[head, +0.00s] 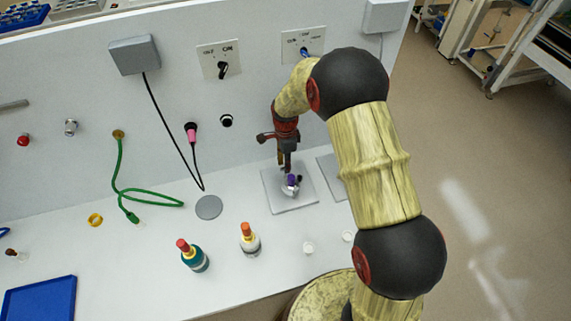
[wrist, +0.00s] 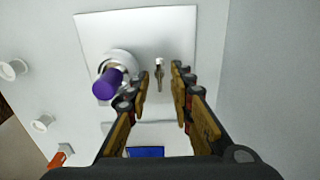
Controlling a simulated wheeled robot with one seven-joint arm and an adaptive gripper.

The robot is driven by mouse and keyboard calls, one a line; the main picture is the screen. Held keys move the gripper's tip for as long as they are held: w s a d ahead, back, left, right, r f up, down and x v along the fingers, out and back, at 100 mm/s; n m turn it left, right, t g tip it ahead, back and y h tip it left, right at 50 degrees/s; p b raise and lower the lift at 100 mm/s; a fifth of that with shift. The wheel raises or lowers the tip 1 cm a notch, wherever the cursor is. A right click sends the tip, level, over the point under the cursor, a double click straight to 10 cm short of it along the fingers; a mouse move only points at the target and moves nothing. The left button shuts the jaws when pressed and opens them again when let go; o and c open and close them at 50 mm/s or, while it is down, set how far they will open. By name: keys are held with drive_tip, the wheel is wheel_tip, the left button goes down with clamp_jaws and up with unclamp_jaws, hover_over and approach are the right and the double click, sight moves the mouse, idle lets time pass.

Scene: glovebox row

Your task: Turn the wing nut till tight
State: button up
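A light grey square plate (head: 303,200) lies on the bench below my gripper (head: 285,168). It also shows in the wrist view (wrist: 182,22). On it stands a white round fitting with a purple cylinder (wrist: 107,84), seen beside the left finger. A small upright metal piece (wrist: 159,72) stands on the plate, seen between the fingertips; it may be the wing nut, but it is too small to be sure. My gripper (wrist: 160,85) points down with its fingers apart and nothing clearly held. Whether a finger touches the metal piece cannot be told.
Two bottles with red (head: 192,256) and orange (head: 249,240) caps stand at the front. A second grey plate (head: 330,172) lies to the right. A green cable (head: 120,180), grey disc (head: 208,207) and blue tray (head: 40,301) lie left. The wall panel rises close behind.

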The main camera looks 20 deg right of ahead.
wheel_tip(320, 180, up, 11)
drive_tip(key=shift+r, duration=0.15)
idle(0.9)
drive_tip(key=s+r+n+t+b, duration=0.2)
drive_tip(key=s+r+n, duration=0.2)
drive_tip(key=s, duration=0.6)
drive_tip(key=s+r+n+t+b, duration=0.1)
drive_tip(key=s+r+n+b, duration=0.2)
drive_tip(key=s+r+n, duration=0.2)
drive_tip(key=s+r+n+t+b, duration=0.2)
drive_tip(key=s+n, duration=0.7)
drive_tip(key=s, duration=0.6)
wheel_tip(320, 180, up, 3)
drive_tip(key=shift+f+t+b, duration=0.15)
drive_tip(key=shift+t+b, duration=0.15)
drive_tip(key=shift+b, duration=0.45)
